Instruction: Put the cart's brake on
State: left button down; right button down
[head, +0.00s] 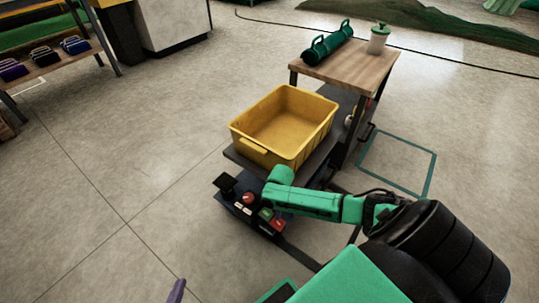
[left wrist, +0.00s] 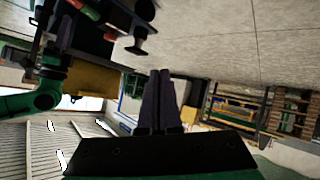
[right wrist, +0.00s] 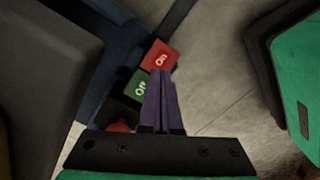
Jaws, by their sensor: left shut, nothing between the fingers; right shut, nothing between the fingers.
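The cart (head: 232,155) stands in the middle of the head view, with a yellow crate (head: 262,147) on its deck. At its near end are a red pad (head: 278,225) and a green pad (head: 265,213). In the right wrist view, the red pad (right wrist: 160,55) has white lettering like "ON"; the green pad's (right wrist: 139,84) lettering is unclear. My right gripper (right wrist: 161,74) is shut and empty, its tips over the red pad's lower edge; contact cannot be told. My left gripper (head: 178,286) is shut and empty, apart from the cart; it also shows in the left wrist view (left wrist: 160,74).
A red knob (head: 248,197) and a black fitting (head: 224,184) sit beside the pads. A wooden-topped table (head: 350,68) with a green canister (head: 327,43) and a lidded cup (head: 379,40) stands behind the crate. The floor left of the cart is clear.

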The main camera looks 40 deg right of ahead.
jog(key=shift+r+p, duration=0.35)
jog(key=shift+r, duration=0.3)
jog(key=shift+r+p, duration=0.3)
jog(key=shift+p, duration=0.1)
pick_arm(q)
jog(key=s+a+r+g+y+p, duration=0.1)
jog(key=a+r+g+y, duration=0.1)
jog(key=a+r+g, duration=0.1)
jog(key=a+g, duration=0.1)
jog(key=a, duration=0.1)
jog(key=shift+a+m+y, duration=0.3)
jog(key=shift+a, duration=0.05)
pick_arm(e)
jog(key=shift+r, duration=0.5)
